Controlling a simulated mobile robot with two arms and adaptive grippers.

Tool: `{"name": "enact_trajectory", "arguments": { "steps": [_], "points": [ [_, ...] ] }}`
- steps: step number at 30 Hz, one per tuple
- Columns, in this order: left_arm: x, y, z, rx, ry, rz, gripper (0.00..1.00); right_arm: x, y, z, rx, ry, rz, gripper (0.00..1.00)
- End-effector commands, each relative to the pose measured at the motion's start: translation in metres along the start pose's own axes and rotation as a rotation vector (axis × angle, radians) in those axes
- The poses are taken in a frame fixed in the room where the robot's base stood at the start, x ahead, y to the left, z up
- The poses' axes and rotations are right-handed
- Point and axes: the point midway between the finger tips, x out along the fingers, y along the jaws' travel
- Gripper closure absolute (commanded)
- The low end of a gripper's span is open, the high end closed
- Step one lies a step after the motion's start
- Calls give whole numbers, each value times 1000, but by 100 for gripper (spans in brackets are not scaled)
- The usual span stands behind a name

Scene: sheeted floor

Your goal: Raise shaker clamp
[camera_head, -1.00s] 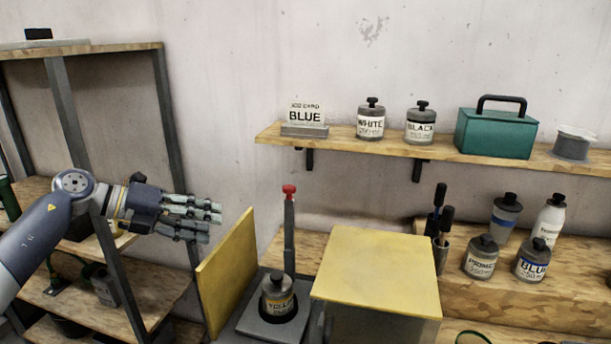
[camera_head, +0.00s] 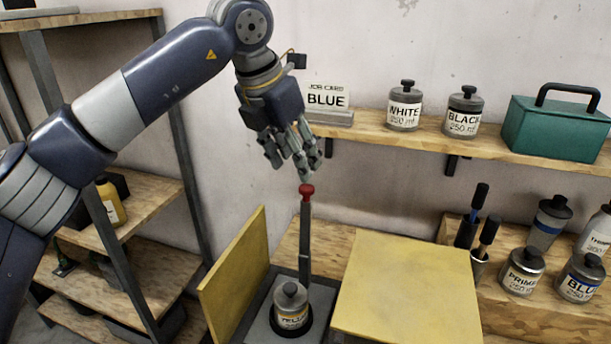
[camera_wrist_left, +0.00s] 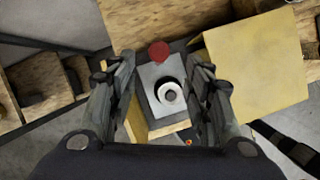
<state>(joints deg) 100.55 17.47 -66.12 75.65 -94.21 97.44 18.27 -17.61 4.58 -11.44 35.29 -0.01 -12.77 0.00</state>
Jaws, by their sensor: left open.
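My left gripper (camera_head: 302,172) points down just above the red knob and is open and empty. In the left wrist view the red knob (camera_wrist_left: 159,51) lies ahead, between and beyond the fingers, with the jar (camera_wrist_left: 169,95) below it. Whether the fingers touch the knob cannot be told. My right gripper is not in view.
A raised yellow door panel (camera_head: 235,278) stands left of the jar and a yellow box top (camera_head: 408,290) lies right. The wall shelf (camera_head: 375,135) holds a BLUE job card (camera_head: 328,97), jars and a green toolbox (camera_head: 556,128). Bottles crowd the right bench.

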Motion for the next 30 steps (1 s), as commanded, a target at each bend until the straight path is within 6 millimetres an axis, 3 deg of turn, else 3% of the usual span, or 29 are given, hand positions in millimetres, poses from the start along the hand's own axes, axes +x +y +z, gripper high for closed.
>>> {"name": "enact_trajectory", "arguments": {
  "steps": [5, 12, 16, 23, 30],
  "points": [
    [33, 0, 0, -1, 3, -3, 54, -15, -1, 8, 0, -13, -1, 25],
    [64, -1, 1, -1, 0, -4, 54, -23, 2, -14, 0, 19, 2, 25],
    [71, 0, 0, 0, -2, -2, 54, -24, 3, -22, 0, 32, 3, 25],
    [72, 0, 0, 0, -2, -3, 54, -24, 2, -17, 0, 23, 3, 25],
    [72, 0, 0, -1, -2, -3, 100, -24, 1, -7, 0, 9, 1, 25]
  ]
}}
